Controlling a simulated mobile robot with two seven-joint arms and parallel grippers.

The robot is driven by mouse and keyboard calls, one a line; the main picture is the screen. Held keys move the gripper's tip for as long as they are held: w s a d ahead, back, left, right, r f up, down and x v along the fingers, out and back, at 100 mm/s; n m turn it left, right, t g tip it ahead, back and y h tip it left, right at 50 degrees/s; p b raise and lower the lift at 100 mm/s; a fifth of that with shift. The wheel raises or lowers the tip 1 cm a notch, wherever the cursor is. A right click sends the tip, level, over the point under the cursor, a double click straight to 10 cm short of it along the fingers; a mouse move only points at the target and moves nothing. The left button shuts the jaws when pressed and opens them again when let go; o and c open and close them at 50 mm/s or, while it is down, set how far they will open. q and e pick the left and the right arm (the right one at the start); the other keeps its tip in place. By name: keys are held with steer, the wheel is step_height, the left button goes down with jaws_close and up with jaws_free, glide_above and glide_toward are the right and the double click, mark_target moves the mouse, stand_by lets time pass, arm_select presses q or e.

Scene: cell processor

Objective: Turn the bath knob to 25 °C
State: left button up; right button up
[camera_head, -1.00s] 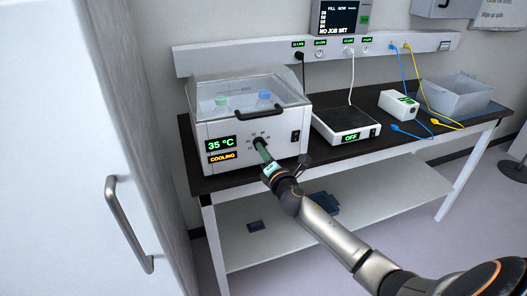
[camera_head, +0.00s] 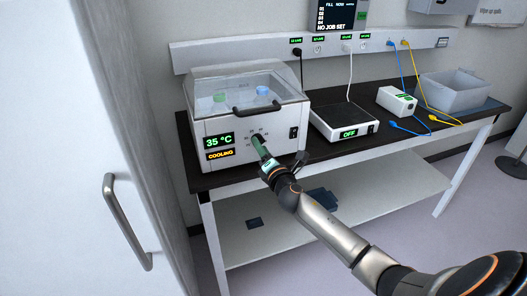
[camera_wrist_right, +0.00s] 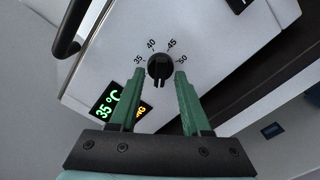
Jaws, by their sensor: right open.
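The white bath (camera_head: 275,130) with a clear lid stands at the left end of the bench. Its display (camera_head: 219,140) reads 35 °C, with COOLING in orange below. The black bath knob (camera_wrist_right: 159,66) is on the front panel, with marks 35, 40, 45 and 50 showing around its upper side. My right gripper (camera_head: 256,141) is in front of the panel at the knob. In the wrist view its green fingers (camera_wrist_right: 158,80) are open, one on each side of the knob, with gaps showing. My left gripper is out of view.
A black switch (camera_head: 293,132) sits right of the knob. The lid handle (camera_head: 257,110) juts out above it. A balance (camera_head: 344,122) reading OFF, a small white box (camera_head: 396,101) and a grey bin (camera_head: 455,92) stand to the right. A white door (camera_head: 75,150) is close at left.

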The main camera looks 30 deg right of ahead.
steer(key=v, duration=1.2)
steer(key=shift+s+b, duration=0.3)
steer(key=shift+b, duration=0.1)
stand_by(0.3)
steer(key=shift+d, duration=0.15)
stand_by(0.4)
